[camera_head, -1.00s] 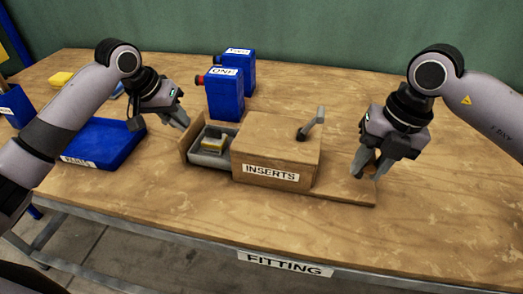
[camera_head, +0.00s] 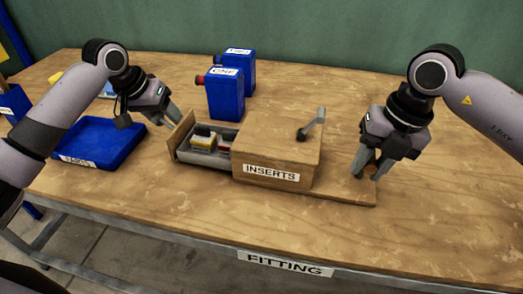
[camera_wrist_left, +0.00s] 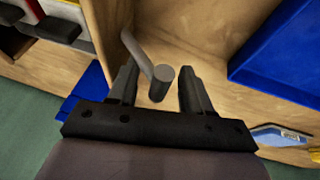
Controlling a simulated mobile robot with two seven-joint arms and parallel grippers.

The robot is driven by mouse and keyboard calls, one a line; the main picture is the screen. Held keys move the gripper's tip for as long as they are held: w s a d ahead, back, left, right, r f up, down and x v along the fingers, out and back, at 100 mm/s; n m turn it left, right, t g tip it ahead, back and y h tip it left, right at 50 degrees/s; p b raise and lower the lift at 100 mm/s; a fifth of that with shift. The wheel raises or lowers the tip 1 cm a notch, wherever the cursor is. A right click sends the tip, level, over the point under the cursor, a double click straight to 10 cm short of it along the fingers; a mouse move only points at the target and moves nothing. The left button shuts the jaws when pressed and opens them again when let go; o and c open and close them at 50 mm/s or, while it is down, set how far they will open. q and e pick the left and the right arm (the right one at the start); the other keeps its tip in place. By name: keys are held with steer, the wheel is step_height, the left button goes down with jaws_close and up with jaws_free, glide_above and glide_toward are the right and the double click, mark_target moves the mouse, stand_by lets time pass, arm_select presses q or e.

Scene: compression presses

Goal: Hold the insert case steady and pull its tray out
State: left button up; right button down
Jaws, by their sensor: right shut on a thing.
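The wooden insert case (camera_head: 275,148), labelled INSERTS, sits on the bench. Its tray (camera_head: 203,159) is partly out on the left side, showing a yellow-and-white piece and a red piece; the rest is hidden inside the case. My left gripper (camera_head: 174,118) is at the tray's wooden front panel (camera_head: 181,136). In the left wrist view its fingers (camera_wrist_left: 160,88) stand apart on either side of the grey handle (camera_wrist_left: 161,79), with visible gaps. My right gripper (camera_head: 366,172) is shut on a brown upright part (camera_head: 375,166) at the right end of the case's base board.
Blue containers, one labelled ONE (camera_head: 225,95), stand behind the tray. A blue parts bin (camera_head: 104,138) lies left of it. The bench front and right are clear.

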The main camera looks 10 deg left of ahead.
arm_select(q)
steer(key=shift+d, duration=0.1)
steer(key=v, duration=1.2)
arm_select(e)
steer(key=c, duration=0.8)
jaws_free()
steer(key=shift+o, duration=0.2)
